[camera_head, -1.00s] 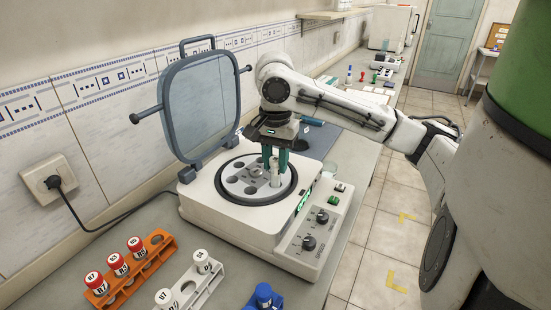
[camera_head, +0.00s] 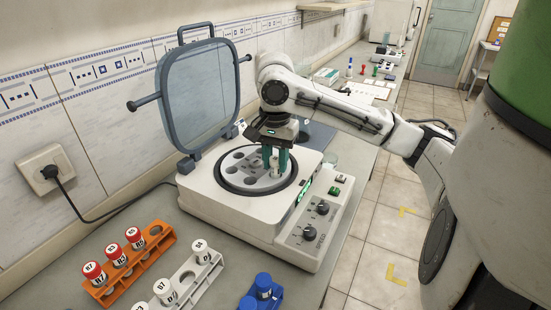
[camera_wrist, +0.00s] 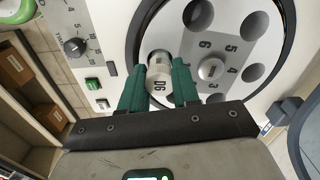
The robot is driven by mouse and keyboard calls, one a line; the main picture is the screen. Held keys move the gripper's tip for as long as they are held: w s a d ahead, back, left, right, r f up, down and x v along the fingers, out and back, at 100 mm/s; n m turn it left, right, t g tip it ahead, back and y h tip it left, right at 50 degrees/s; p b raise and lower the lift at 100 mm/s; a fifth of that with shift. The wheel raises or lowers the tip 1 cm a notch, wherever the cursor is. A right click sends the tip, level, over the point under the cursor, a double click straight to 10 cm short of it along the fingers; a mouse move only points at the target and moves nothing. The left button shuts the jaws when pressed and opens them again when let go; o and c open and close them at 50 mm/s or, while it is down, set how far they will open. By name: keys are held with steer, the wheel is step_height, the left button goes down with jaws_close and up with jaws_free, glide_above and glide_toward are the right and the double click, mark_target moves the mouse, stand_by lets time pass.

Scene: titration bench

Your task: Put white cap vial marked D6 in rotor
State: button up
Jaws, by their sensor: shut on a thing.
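The white cap vial marked D6 (camera_wrist: 159,74) is between the teal fingers of my gripper (camera_wrist: 160,88), its label readable in the wrist view. My gripper (camera_head: 277,161) is shut on it, over the near right side of the round grey rotor (camera_head: 236,175). In the head view the vial shows as a pale strip between the fingers. The rotor (camera_wrist: 213,36) has several dark round holes with numbers such as 4, 5 and 6, and a central knob. The vial is at the rotor's edge area; I cannot tell how deep its lower end sits in a hole.
The centrifuge (camera_head: 228,215) has its lid (camera_head: 203,95) raised behind the rotor. An orange rack (camera_head: 128,272) holds red-capped vials, a white rack (camera_head: 186,283) white-capped ones, and a blue rack (camera_head: 275,299) blue-capped ones. Knobs (camera_head: 308,232) stand on the control panel.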

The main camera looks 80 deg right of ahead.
steer(key=o, duration=1.1)
step_height(320, 180, up, 7)
steer(key=p, duration=0.8)
stand_by(0.8)
